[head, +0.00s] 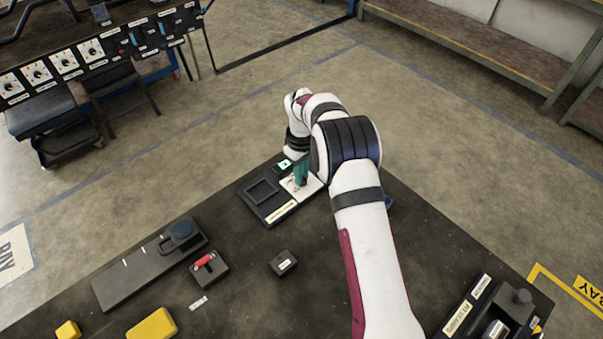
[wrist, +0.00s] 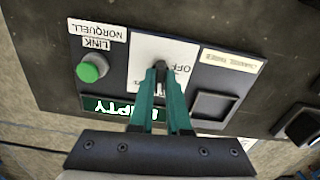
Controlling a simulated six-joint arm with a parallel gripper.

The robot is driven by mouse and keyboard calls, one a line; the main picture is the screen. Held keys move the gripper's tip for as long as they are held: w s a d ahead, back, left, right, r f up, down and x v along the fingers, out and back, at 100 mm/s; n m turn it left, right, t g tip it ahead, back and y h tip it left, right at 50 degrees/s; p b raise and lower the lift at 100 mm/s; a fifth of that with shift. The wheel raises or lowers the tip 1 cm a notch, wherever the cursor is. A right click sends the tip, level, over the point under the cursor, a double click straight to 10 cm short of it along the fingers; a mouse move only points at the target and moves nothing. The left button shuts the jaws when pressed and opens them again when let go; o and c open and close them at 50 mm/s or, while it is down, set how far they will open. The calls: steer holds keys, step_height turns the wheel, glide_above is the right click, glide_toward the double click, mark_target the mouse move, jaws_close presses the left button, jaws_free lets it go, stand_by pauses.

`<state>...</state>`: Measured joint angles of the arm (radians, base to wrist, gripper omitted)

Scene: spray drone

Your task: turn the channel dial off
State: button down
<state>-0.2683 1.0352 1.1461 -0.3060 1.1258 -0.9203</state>
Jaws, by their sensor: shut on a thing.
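The channel dial (wrist: 158,68) is a small dark knob on a white plate (wrist: 143,52) with an OFF mark, upside down in the wrist view. The plate (head: 291,187) also shows in the head view, on a dark panel near the table's far edge. My gripper (wrist: 160,74) has teal fingers pointing down at the plate, shut on the dial. In the head view my gripper (head: 300,182) stands over the same plate. The fingers cover most of the dial, so I cannot tell which way it points.
A green button (wrist: 91,68) labelled LINK NORQUELL and a green display (wrist: 118,108) reading EMPTY flank the plate. A square recess (wrist: 213,106) is on the other side. A slider block (head: 150,262), a red switch (head: 206,262) and a small dark box (head: 284,263) stand nearer.

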steer(key=n, duration=1.2)
steer(key=shift+n, duration=2.3)
steer(key=c, duration=0.9)
jaws_free()
steer(key=shift+r, duration=0.1)
